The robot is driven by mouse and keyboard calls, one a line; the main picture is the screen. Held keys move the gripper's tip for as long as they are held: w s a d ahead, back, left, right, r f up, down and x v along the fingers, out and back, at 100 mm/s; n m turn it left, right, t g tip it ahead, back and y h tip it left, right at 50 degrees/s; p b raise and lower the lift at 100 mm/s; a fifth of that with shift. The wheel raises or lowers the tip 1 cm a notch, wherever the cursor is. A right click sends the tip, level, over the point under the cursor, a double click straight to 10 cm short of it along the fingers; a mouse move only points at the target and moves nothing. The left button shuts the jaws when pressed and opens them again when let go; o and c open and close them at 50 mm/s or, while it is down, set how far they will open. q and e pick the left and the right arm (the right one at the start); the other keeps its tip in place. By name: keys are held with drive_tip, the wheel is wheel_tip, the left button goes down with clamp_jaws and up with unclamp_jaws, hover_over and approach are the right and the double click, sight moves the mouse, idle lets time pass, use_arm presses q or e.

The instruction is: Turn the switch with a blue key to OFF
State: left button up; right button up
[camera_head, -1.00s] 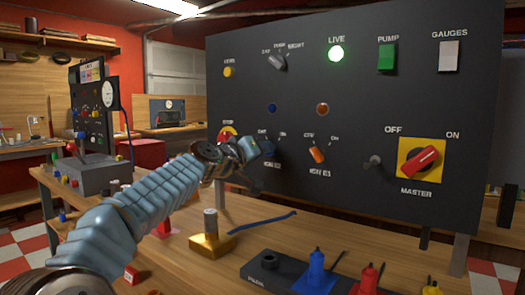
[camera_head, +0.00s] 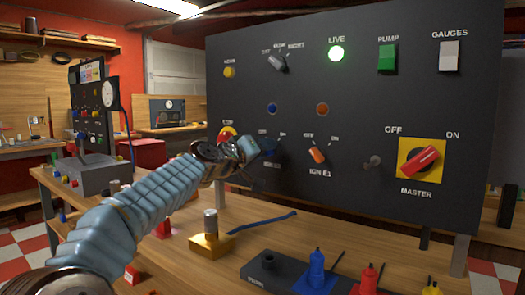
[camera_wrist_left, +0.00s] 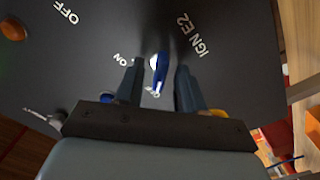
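The blue key (camera_wrist_left: 160,76) is in the switch marked IGN E2 on the dark panel (camera_wrist_left: 230,75). In the left wrist view, the key's lower end lies by that switch's OFF label, and the ON label is to the left. My left gripper (camera_wrist_left: 158,88) is open, with one finger on each side of the key and a visible gap to each. In the head view, my left gripper (camera_head: 266,150) is at the panel and mostly hides the key. My right gripper is not in view.
An orange key (camera_head: 317,155) is to the right on the panel.

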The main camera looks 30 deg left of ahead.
use_arm(q)
drive_tip(key=shift+s, duration=0.1)
drive_tip(key=s+a+b, duration=0.1)
drive_tip(key=s+b, duration=0.2)
drive_tip(key=s, duration=1)
drive_tip(key=shift+s+b, duration=0.3)
drive_tip(key=shift+b, duration=0.1)
